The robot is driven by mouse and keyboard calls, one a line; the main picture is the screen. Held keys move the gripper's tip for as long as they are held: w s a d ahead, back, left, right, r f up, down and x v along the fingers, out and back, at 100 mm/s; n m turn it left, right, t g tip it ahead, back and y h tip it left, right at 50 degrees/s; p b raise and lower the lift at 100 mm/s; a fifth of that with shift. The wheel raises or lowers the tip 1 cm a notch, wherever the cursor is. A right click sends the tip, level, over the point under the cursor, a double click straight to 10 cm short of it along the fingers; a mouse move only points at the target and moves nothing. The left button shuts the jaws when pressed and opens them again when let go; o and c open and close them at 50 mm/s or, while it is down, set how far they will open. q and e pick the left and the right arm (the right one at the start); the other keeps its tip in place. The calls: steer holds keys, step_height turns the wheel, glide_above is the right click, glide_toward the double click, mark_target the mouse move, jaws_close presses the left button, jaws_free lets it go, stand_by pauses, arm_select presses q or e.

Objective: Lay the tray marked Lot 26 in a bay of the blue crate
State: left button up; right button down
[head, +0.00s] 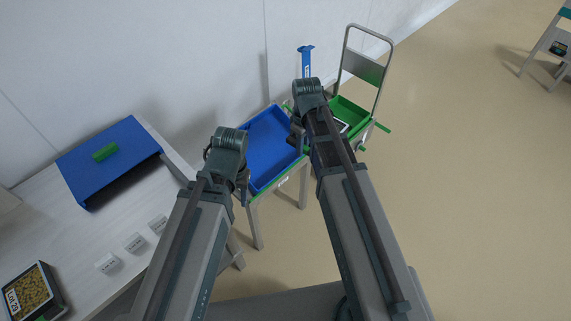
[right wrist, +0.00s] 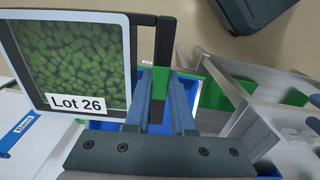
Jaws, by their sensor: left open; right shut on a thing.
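My left gripper (head: 243,190) is open and empty near the crate's front left corner.
A blue housing with a green handle (head: 105,152) stands on the pale table (head: 85,235) at left.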

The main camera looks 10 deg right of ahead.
steer(key=w+a+f+n+t+b, duration=0.1)
steer(key=a+f+n+b, duration=0.2)
steer(key=f+n+b, duration=0.1)
steer(key=w+a+f+n+t+y+b, duration=0.1)
steer(key=a+f+n+b, duration=0.2)
steer(key=n, duration=0.3)
steer(key=w+a+f+n+t+y+b, duration=0.1)
steer(key=w+a+f+n+b, duration=0.1)
steer(key=f+n+b, duration=0.3)
steer(key=shift+w+a+f+t+b, duration=0.15)
steer(key=shift+a+t+b, duration=0.25)
steer(key=shift+a+b, duration=0.35)
steer(key=shift+w+a+f+n+y, duration=0.15)
steer(key=shift+a+n+y, duration=0.25)
steer(key=shift+a+n, duration=0.45)
steer(key=shift+d+f+b, duration=0.15)
steer(key=shift+b, duration=0.2)
steer(key=b+x, duration=0.8)
steer(key=x, duration=0.1)
steer(key=shift+f, duration=0.15)
steer(key=c, duration=0.7)
jaws_free()
